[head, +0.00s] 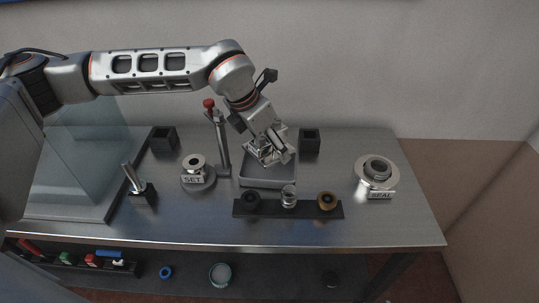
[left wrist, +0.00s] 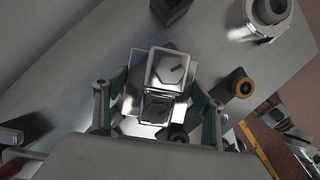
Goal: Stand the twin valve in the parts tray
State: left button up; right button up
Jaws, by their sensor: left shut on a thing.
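My left gripper (head: 270,152) is shut on a shiny silver block-like part, the twin valve (head: 261,151), over the grey parts tray (head: 268,183). In the left wrist view the valve (left wrist: 166,72) shows a rounded square end between the two fingers (left wrist: 160,112). A paler square edge, probably the tray, shows behind it. The gripper is tilted and hides part of the valve and the tray's back. I cannot tell whether the valve touches the tray floor.
A black rack (head: 271,209) with several round parts lies in front of the tray. A red-topped post (head: 220,140) and the SET stand (head: 197,180) are to its left. A black box (head: 309,141) stands behind right; the SEAL stand (head: 377,173) is farther right.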

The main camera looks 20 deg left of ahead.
aim_at(255, 145)
pick_arm(q)
jog(key=shift+f, duration=2)
jog(key=shift+f, duration=0.1)
jog(key=o, duration=2)
jog(key=shift+f, duration=0.15)
jog(key=shift+r, duration=0.25)
jog(key=v, duration=1.2)
jog(key=shift+d+f, duration=0.1)
